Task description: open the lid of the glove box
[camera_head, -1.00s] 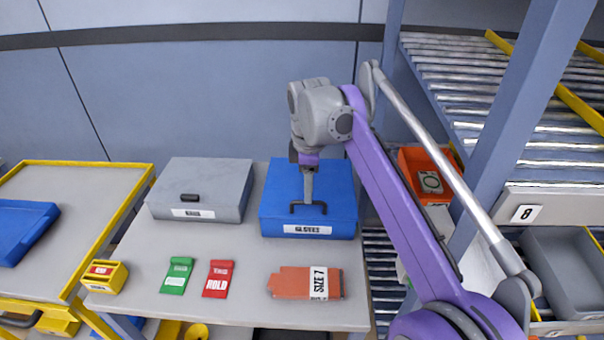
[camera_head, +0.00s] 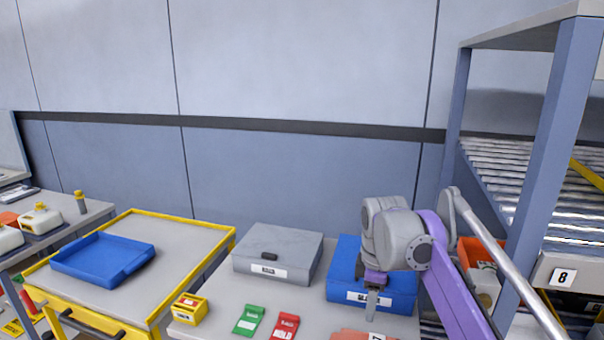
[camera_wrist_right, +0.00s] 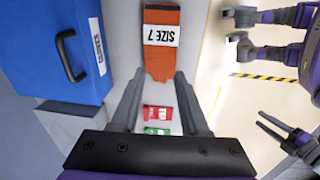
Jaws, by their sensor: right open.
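The blue glove box (camera_head: 341,262) stands at the back right of the table with its lid shut. My right gripper (camera_head: 371,306) hangs in front of the box's label side, and my arm hides much of the lid. In the right wrist view the glove box (camera_wrist_right: 40,35) is at the left, with its black handle (camera_wrist_right: 66,56) clear of my fingers. My right gripper (camera_wrist_right: 160,76) is open and empty there, with its fingers apart.
A grey box (camera_head: 300,250) stands left of the glove box. Green (camera_head: 248,320) and red (camera_head: 285,326) tags and an orange glove pack (camera_wrist_right: 161,42) lie in front. A yellow-edged cart (camera_head: 190,222) is left; a roller rack (camera_head: 555,95) is right.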

